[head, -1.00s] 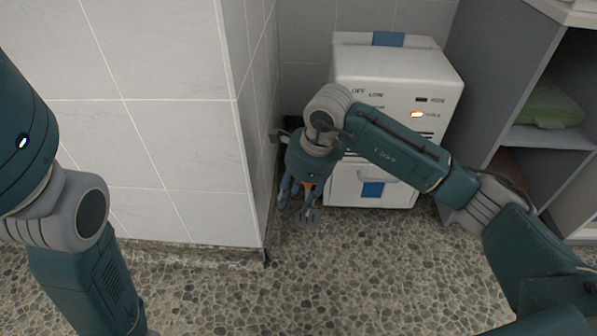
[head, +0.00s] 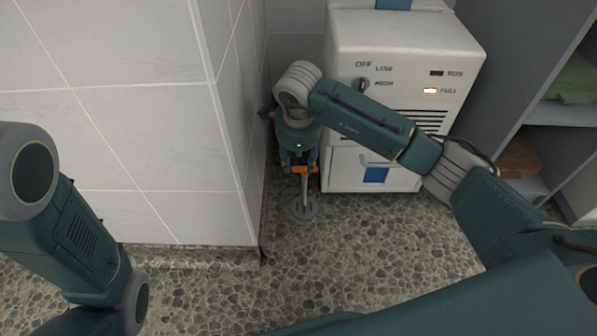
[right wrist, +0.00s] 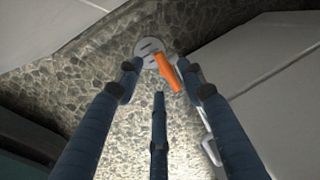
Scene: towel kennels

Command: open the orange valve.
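The orange valve handle (head: 301,169) shows low beside the white machine, partly behind my right gripper (head: 298,168). In the right wrist view it is a short orange bar (right wrist: 167,71) lying slantwise near the spread fingertips (right wrist: 165,88). My right gripper is open and points down at the handle, with fingers on either side of it in the picture. I cannot tell whether they touch it. A grey slotted round plate (head: 304,208) lies on the floor below. Only links of my left arm show; its gripper is out of view.
The white machine (head: 345,150) with a dial and lit indicator stands right of the handle. A tiled wall corner (head: 225,150) is close on the left. Grey shelves (head: 560,113) stand at the right. The pebbled floor in front is clear.

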